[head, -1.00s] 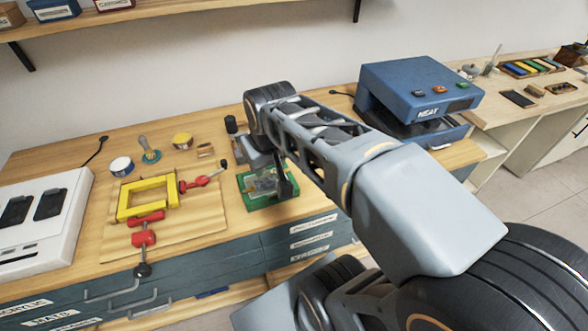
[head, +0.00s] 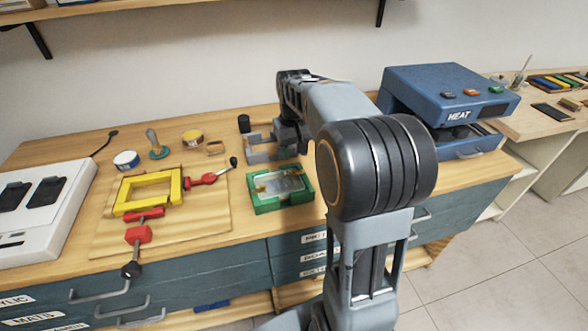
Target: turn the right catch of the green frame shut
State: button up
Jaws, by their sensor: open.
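The green frame (head: 254,206) lies flat on the wooden bench, with a clear, shiny pane inside it. A small brass-coloured catch shows at its left inner edge (head: 261,189). Another brass-coloured bit, the right catch (head: 294,170), shows near its far right corner; it is too small to tell which way it is turned. My gripper (head: 300,148) hangs from the end of my arm behind and above the frame's far right side, apart from it. It is open; its fingertips are small and partly hidden by my arm.
A grey fixture (head: 262,155) stands just behind the frame, near my gripper. A blue heat press (head: 440,95) is to the right. A yellow frame (head: 125,208) with red clamps lies on a board to the left. The bench's front edge is close.

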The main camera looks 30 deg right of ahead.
aim_at(294, 170)
jog(key=shift+f, duration=3.2)
jog(key=shift+c, duration=0.4)
grip_shut()
